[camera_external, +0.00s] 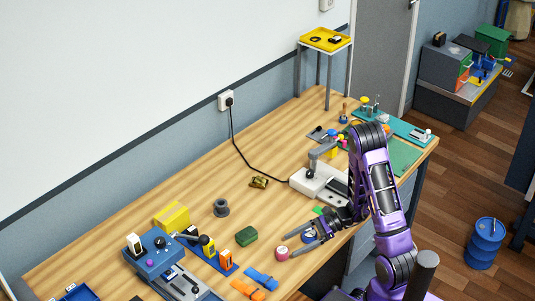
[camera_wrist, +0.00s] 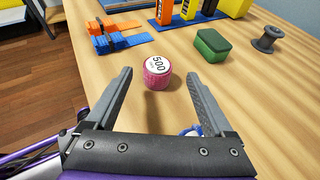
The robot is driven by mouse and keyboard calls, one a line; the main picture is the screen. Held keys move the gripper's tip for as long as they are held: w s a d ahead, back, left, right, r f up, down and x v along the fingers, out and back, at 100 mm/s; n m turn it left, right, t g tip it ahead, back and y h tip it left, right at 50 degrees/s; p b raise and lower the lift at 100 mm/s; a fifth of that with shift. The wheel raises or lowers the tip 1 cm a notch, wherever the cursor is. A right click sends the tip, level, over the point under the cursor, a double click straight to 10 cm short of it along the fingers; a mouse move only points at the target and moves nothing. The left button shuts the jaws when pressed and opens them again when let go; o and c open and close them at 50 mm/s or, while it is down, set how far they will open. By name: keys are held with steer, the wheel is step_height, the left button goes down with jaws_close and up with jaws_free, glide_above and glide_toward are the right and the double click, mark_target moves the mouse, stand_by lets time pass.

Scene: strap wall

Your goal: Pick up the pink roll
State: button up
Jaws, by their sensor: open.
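The pink roll (camera_wrist: 158,76) stands upright on the wooden table in the wrist view, with a white top marked 500. It also shows in the external view (camera_external: 282,253), near the front edge of the table. My gripper (camera_wrist: 160,84) is open, with one finger to each side of the roll's line. The roll lies just ahead of the fingertips, and nothing is between the fingers. In the external view my gripper (camera_external: 283,245) reaches in from the right, with its fingertips close to the roll.
A green box (camera_external: 246,236) and a dark grey spool (camera_external: 221,208) stand behind the roll. Blue and orange straps (camera_wrist: 115,37) lie to its left in the wrist view. A blue round item (camera_external: 309,236) is beside my gripper. A corded machine (camera_external: 309,181) stands farther back.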

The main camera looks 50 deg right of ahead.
mark_target(284, 249)
steer(key=shift+x, duration=2.7)
steer(key=shift+s+a+r, duration=0.1)
steer(key=shift+s+a, duration=0.05)
steer(key=shift+s, duration=0.05)
jaws_close()
